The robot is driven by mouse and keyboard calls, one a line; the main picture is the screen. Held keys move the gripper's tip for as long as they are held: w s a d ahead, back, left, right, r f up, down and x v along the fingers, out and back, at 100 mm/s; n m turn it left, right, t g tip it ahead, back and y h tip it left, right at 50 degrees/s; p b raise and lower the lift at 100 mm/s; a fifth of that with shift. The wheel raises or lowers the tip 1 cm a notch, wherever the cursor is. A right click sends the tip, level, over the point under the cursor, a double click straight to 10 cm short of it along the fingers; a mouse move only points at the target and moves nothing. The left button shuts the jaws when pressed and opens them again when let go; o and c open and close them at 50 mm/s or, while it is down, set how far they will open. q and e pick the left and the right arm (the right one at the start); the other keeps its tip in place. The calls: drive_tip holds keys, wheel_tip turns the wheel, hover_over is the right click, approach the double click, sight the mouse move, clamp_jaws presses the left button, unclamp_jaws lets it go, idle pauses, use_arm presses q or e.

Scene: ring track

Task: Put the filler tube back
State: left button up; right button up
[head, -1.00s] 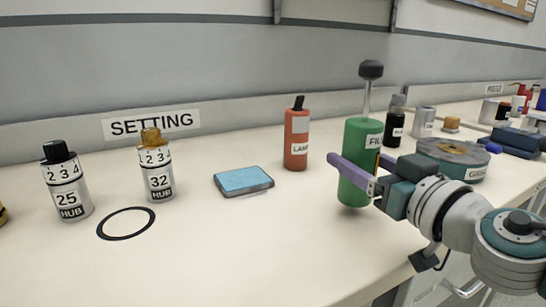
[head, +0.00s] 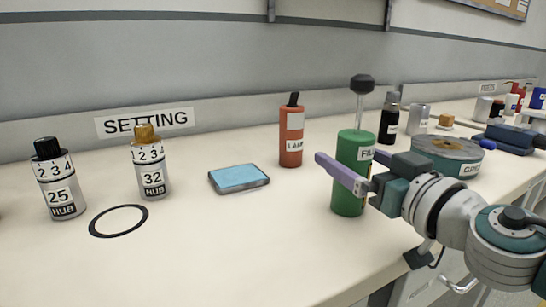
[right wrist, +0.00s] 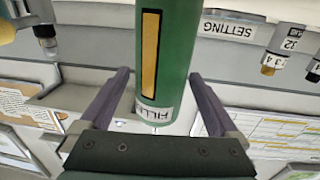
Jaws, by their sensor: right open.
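The filler tube is a green cylinder (head: 346,198) with a white label starting "FIL" and a thin rod with a black knob on top. It is upright at the bench's front part; I cannot tell for sure whether its base touches the bench. My right gripper (head: 342,174) reaches in from the right, its purple fingers open on either side of the tube. In the right wrist view, inverted, the green tube (right wrist: 172,60) is between the fingers with a gap on each side. My left gripper is not in view.
A black ring outline (head: 93,231) lies on the bench at left, near two numbered HUB bottles (head: 62,192) (head: 152,178). A blue pad (head: 239,177), a red LAMP bottle (head: 291,128), a dark bottle (head: 389,118) and a round teal tin (head: 446,160) stand around. The front middle is clear.

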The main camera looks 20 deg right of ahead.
drive_tip(key=shift+r+p, duration=0.5)
drive_tip(key=shift+p, duration=0.35)
drive_tip(key=s+b, duration=0.1)
drive_tip(key=s, duration=0.2)
drive_tip(key=s+b, duration=0.1)
drive_tip(key=s, duration=0.3)
drive_tip(key=s+b, duration=0.1)
drive_tip(key=s, duration=0.2)
drive_tip(key=shift+s+f, duration=0.2)
drive_tip(key=shift+f, duration=0.1)
drive_tip(key=shift+s+r+b, duration=0.15)
drive_tip(key=shift+s+b, duration=0.2)
drive_tip(key=shift+s, duration=0.25)
drive_tip(key=s+d+f+m+g+h, duration=0.25)
drive_tip(key=d+m+h, duration=0.2)
drive_tip(key=h, duration=0.25)
drive_tip(key=s+a+f+g+y, duration=0.1)
drive_tip(key=s+a+f+g, duration=0.1)
drive_tip(key=s+f+g, duration=0.4)
drive_tip(key=s+a+f+n+g+y, duration=0.3)
drive_tip(key=a, duration=0.3)
drive_tip(key=s+a+f+n+g+y, duration=0.3)
drive_tip(key=s+a, duration=0.1)
drive_tip(key=a, duration=0.2)
drive_tip(key=shift+a, duration=0.3)
drive_tip(key=shift+n, duration=0.25)
